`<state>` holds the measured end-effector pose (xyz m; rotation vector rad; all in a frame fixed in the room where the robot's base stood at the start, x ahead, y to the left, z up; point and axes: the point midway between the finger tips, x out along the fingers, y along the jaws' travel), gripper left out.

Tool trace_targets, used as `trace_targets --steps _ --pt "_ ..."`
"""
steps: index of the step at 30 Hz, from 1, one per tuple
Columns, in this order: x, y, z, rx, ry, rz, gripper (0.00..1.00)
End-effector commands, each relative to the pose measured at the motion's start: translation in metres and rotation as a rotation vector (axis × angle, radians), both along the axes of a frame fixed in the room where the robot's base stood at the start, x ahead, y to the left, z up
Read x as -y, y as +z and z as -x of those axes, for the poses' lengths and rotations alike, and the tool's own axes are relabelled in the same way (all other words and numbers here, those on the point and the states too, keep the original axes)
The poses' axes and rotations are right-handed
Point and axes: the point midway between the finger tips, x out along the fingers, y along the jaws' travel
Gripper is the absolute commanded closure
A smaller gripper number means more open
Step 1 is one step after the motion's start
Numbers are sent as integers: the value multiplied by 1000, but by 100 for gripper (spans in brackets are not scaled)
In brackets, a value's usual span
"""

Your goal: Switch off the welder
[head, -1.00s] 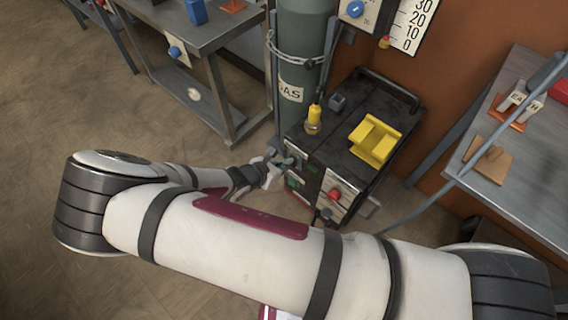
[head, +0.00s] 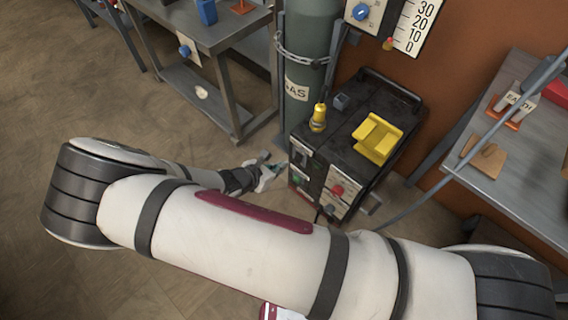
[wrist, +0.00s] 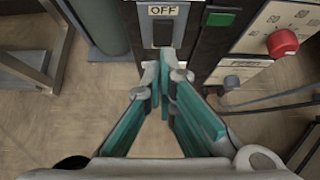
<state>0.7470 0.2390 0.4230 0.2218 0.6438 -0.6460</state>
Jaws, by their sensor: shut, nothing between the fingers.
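The welder (head: 345,125) is a dark box with a yellow cradle on top, standing beside the gas cylinder. In the wrist view its front panel shows an OFF label (wrist: 163,11) above a dark switch (wrist: 163,33). A green square (wrist: 221,18) and a red knob (wrist: 283,43) are to the right; I cannot tell whether the green square is lit. My gripper (head: 272,170) is in front of the panel's left side, apparently just short of it. In the wrist view its teal-padded fingers (wrist: 165,68) are shut and empty, below the switch; they hide the panel's lower part.
The grey-green gas cylinder (head: 305,55) is chained behind the welder. A metal bench (head: 200,40) stands at the left and another worktable (head: 530,150) at the right. A cable runs from the right table towards the welder. Open floor lies at the left.

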Motion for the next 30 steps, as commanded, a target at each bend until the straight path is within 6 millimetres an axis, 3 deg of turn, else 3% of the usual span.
trace_targets --steps 1,3,12,30 --pt "-5 16 5 3 -2 -5 100" --pt "-11 27 13 3 -3 -5 100" --pt "-29 64 36 3 -2 -2 100" --pt "-32 70 40 3 -2 -1 100"
